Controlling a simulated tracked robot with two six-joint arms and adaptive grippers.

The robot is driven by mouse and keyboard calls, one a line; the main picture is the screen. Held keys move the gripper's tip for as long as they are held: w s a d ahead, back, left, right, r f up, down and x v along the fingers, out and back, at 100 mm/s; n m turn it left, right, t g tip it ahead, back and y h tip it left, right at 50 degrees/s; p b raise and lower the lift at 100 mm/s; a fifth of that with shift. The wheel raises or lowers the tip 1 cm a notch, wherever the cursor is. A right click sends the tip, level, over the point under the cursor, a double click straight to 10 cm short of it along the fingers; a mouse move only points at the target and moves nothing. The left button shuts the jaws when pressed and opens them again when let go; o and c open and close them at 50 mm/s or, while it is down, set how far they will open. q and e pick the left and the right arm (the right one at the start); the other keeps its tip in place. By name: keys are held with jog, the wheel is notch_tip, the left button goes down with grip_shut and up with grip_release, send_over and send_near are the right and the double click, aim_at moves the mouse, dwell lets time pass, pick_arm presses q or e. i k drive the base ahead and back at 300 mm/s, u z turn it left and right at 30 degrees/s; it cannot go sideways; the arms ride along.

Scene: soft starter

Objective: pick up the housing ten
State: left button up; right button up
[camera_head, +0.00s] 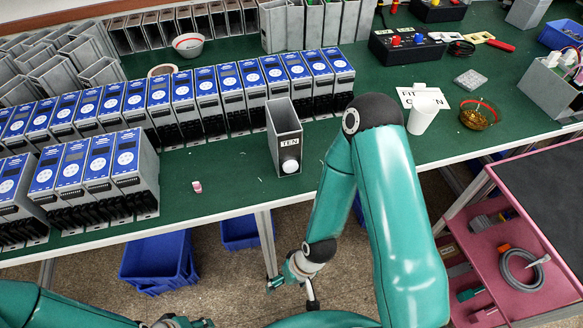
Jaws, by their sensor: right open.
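The housing ten (285,134) is an open grey box with a "TEN" label and a round white knob on its front. It stands upright on the green table (235,178), near the front edge. My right arm bends over the table just right of it. My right gripper (293,288) hangs below and in front of the table edge, open and empty, apart from the housing. My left gripper (178,322) shows only in part at the bottom edge, far from the housing; its jaws cannot be made out.
Rows of blue-faced soft starter units (205,97) stand behind and left of the housing. A small pink piece (197,187) lies left of it. A white cylinder (422,113) and a brown glass bowl (478,115) stand right. Blue bins (158,262) sit below; a pink cart (500,232) stands right.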

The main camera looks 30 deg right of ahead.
aim_at(285, 130)
jog(key=k, duration=1.2)
jog(key=z, duration=0.65)
jog(key=i, duration=1.3)
jog(key=u, duration=0.2)
